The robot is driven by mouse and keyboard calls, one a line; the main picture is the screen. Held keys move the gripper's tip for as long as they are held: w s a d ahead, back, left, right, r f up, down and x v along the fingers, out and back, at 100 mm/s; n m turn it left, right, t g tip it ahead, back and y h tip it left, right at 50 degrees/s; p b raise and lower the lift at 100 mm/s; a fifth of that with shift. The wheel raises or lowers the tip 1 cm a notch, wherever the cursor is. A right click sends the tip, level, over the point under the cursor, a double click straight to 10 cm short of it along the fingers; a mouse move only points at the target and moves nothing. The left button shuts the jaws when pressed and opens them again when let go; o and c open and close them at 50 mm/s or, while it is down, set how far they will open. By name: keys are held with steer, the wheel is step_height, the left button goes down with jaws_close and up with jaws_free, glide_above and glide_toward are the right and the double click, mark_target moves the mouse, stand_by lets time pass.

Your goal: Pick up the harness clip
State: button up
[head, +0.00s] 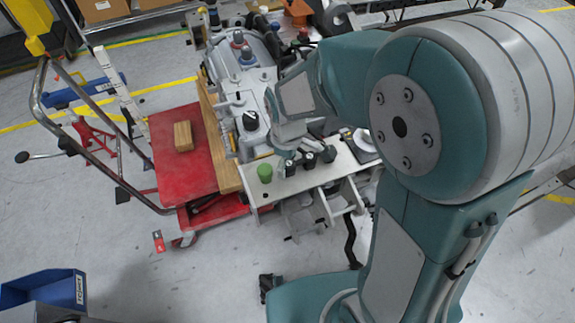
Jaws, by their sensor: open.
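My arm reaches from the right over the white fixture plate (262,193). Its wrist ends just above the plate, with my gripper (299,164) low over the plate's back edge. Dark parts below the wrist seem to be its fingers, apart from each other, but they blend with small black pieces beside them. I see nothing held. A green cylinder (265,173) stands upright on the plate, left of my gripper. I cannot make out the harness clip for sure; it may be among the small dark pieces or hidden behind my wrist.
A grey chassis casting (247,92) with knobs lies behind the plate. A red cart (177,179) with a wooden block (183,136) stands to the left. A blue bin (42,291) is at the lower left. Open floor lies in front of the plate.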

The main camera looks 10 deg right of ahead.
steer(key=shift+d+f, duration=0.1)
steer(key=shift+f, duration=0.3)
steer(key=c, duration=0.9)
steer(key=shift+c, duration=0.2)
steer(key=shift+r, duration=0.15)
steer(key=shift+r, duration=0.3)
step_height(320, 180, up, 2)
steer(key=shift+r, duration=0.15)
steer(key=s+d+r, duration=0.2)
steer(key=s+r, duration=0.3)
steer(key=s, duration=0.1)
steer(key=s+d+r, duration=0.2)
steer(key=s+r, duration=0.3)
steer(key=s, duration=0.2)
steer(key=shift+s+d, duration=0.15)
steer(key=shift+d, duration=0.2)
